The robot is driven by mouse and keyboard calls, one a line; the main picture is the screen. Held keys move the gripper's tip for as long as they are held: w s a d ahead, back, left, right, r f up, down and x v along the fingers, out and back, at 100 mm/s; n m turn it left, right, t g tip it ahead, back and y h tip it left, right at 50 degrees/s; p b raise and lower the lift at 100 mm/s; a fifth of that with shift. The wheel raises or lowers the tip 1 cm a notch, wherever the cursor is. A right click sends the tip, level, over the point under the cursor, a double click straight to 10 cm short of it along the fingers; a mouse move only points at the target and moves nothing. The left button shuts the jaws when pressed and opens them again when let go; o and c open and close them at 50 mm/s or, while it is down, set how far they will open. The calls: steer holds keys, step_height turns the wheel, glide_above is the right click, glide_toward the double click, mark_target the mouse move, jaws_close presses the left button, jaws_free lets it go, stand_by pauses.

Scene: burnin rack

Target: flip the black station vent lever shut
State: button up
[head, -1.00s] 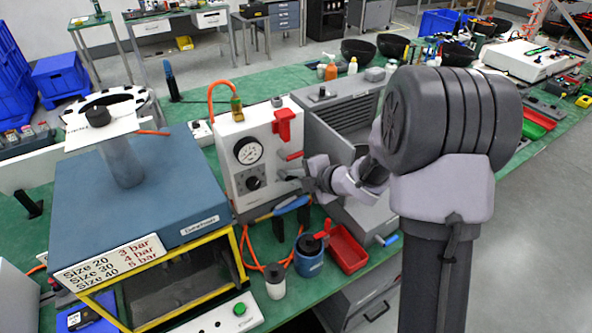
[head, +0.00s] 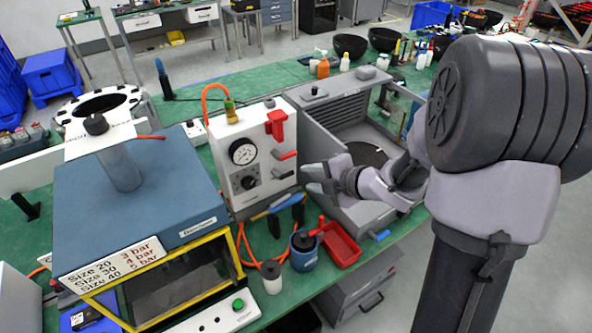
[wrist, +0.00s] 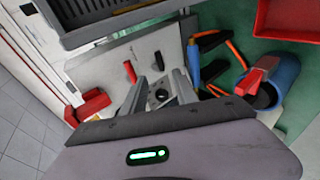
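The white station (head: 262,150) stands on the green bench with a round gauge, a black knob (head: 248,182) and a red lever (head: 287,155) on its front. The black vent lever (head: 283,174) sticks out to the right below the red one, roughly level. In the wrist view the vent lever (wrist: 159,61) shows as a short dark bar beside the red lever. My gripper (head: 307,180) is just right of the vent lever, apart from it in the head view. Its fingers (wrist: 160,88) are spread, with the knob visible between them and nothing held.
A red tray (head: 341,246), a blue mug (head: 304,252) and blue-handled pliers (head: 277,206) lie in front of the station. A grey open-topped unit (head: 335,112) stands close on its right. The yellow-framed chamber (head: 170,275) stands left.

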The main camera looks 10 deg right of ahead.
steer(key=p+v, duration=0.1)
steer(key=v, duration=0.6)
steer(key=shift+s+p, duration=0.2)
steer(key=shift+p, duration=0.2)
steer(key=shift+r, duration=0.1)
